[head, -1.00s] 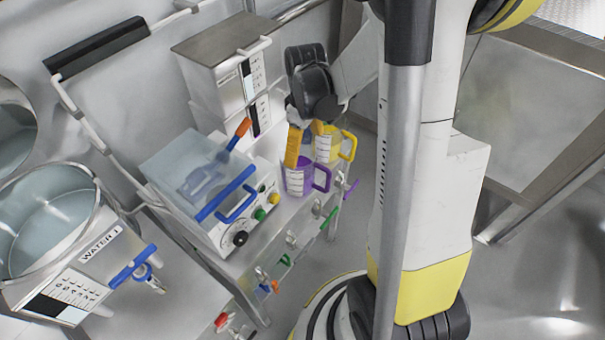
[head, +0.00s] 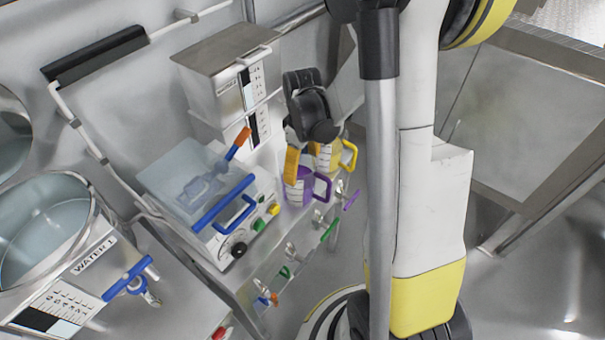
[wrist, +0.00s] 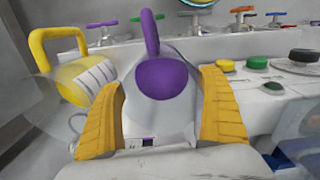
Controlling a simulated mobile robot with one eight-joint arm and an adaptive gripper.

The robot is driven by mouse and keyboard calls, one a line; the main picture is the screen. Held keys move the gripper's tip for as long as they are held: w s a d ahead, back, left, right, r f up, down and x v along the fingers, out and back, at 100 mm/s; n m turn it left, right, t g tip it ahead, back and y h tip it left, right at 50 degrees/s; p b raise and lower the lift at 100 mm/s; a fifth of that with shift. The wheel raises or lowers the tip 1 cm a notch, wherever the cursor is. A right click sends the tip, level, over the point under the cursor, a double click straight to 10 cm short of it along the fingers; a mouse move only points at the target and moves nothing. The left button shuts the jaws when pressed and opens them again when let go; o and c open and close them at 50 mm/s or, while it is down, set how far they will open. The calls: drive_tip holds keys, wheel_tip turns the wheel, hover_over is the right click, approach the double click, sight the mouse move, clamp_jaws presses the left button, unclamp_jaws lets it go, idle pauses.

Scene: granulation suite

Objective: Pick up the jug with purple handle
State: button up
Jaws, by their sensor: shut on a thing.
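The jug with the purple handle (head: 300,190) stands upright at the right end of the bench, its scale marks facing the head camera. In the wrist view its purple body (wrist: 166,80) lies between the two fingers, with the handle pointing up in the picture. My gripper (head: 292,172) reaches down to the jug from above, one yellow finger showing at its rim in the head view. In the wrist view my gripper (wrist: 162,88) has a finger on each side of the jug and is shut on it.
A jug with a yellow handle (head: 328,155) stands close behind, also in the wrist view (wrist: 82,78). A control box (head: 258,228) with coloured knobs and a blue handle is to the left. A metal-topped unit (head: 222,80) stands behind. Coloured valves line the bench's front edge.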

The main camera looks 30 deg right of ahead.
drive_tip(key=s+d+r+p, duration=0.4)
drive_tip(key=s+d+r, duration=0.2)
drive_tip(key=d+r, duration=0.3)
drive_tip(key=shift+s+d+r, duration=0.2)
drive_tip(key=shift+d+r, duration=0.2)
drive_tip(key=shift+r, duration=0.6)
drive_tip(key=shift+a+f, duration=0.1)
